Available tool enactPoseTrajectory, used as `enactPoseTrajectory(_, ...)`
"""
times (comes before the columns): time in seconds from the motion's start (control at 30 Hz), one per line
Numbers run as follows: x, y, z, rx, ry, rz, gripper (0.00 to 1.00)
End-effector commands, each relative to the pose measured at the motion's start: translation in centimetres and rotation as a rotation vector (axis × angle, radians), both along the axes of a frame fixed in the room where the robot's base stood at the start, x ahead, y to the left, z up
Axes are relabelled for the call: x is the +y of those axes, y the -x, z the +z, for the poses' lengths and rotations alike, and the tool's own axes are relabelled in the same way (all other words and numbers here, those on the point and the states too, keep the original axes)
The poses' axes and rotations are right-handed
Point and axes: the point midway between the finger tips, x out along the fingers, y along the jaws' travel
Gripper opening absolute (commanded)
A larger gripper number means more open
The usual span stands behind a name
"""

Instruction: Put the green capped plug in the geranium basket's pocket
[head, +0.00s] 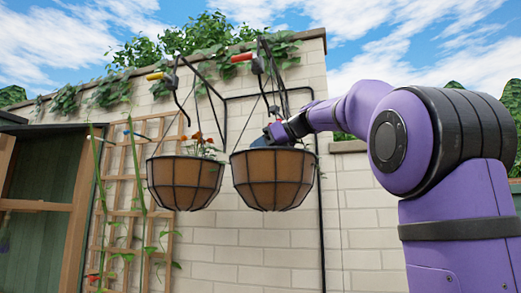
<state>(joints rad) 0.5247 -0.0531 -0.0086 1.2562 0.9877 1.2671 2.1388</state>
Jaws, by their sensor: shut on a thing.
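Two brown-lined wire baskets hang side by side in front of the wall. The left basket (185,183) holds a plant with small orange-red flowers (198,141), which look like geraniums. The right basket (272,180) shows no clear flowers. My gripper (272,134) is at the right basket's top rim, small and partly hidden behind it. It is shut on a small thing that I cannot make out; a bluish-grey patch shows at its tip. No green cap is clear in the picture. I cannot see a pocket in either basket.
Black brackets and hanging rods stand above the baskets, with a yellow handle (157,76) and a red handle (242,57). A wooden trellis (118,197) with vines is behind the left basket. A black pipe (321,230) runs down the wall. Below the baskets is clear.

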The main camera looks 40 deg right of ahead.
Motion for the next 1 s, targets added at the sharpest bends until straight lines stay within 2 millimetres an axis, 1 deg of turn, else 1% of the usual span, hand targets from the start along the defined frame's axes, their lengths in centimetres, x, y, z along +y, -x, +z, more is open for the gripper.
enactPoseTrajectory(0.27,0.0,0.0,-0.1,0.0,0.0,0.0,0.01)
enactPoseTrajectory(0.77,-0.1,-0.1,-1.7,0.014,0.0,0.003,0.01)
enactPoseTrajectory(0.8,-0.1,-0.1,-1.7,0.015,0.001,0.003,0.32)
enactPoseTrajectory(0.9,-0.1,-0.2,-1.8,0.015,0.001,0.003,0.53)
enactPoseTrajectory(1.0,-0.2,-0.2,-1.8,0.016,0.0,0.003,0.53)
